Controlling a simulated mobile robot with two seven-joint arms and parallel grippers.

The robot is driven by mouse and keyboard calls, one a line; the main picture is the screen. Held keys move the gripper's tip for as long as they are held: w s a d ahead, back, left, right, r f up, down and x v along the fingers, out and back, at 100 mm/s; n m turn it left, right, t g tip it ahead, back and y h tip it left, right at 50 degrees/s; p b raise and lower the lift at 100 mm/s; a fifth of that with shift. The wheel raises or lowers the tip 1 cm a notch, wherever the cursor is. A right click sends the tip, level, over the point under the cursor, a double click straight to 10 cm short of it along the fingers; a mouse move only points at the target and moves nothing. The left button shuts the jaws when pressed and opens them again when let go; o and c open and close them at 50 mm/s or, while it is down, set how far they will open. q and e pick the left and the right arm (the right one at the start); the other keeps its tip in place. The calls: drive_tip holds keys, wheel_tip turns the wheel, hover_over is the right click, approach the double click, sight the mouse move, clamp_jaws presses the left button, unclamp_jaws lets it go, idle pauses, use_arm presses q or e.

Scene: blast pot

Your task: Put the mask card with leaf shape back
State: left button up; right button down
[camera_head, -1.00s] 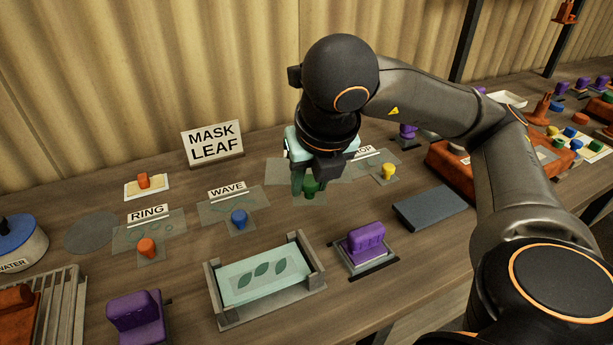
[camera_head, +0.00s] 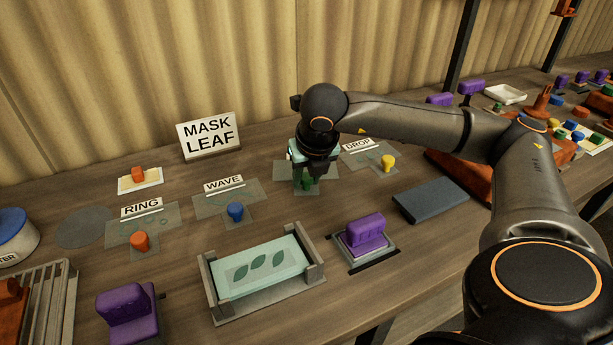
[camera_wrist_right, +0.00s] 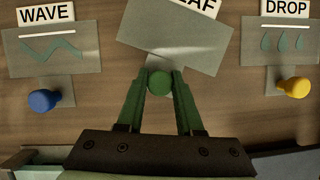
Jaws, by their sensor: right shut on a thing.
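My right gripper (camera_head: 306,184) is shut on the green knob of the leaf mask card, between the WAVE and DROP cards. The green knob (camera_wrist_right: 160,83) shows between the green fingers in the right wrist view. The grey, see-through leaf card (camera_wrist_right: 177,43) extends beyond the knob, turned slightly against its neighbours, with the end of a LEAF label (camera_wrist_right: 197,5) at its far edge. In the head view the gripper hides much of this card. I cannot tell whether it touches the table. My left gripper is not in view.
The WAVE card (camera_head: 212,204) with a blue knob lies left, the DROP card (camera_head: 366,160) with a yellow knob right. The RING card (camera_head: 124,233) is further left. In front are a tray (camera_head: 304,290) with a leaf-printed plate and a purple-handled block (camera_head: 365,234). A MASK LEAF sign (camera_head: 208,136) stands behind.

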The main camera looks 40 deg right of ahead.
drive_tip(key=shift+f, duration=0.2)
drive_tip(key=shift+f+b, duration=0.25)
drive_tip(key=shift+b, duration=0.05)
drive_tip(key=c, duration=0.6)
unclamp_jaws()
drive_tip(key=shift+r, duration=0.1)
drive_tip(key=shift+o, duration=0.2)
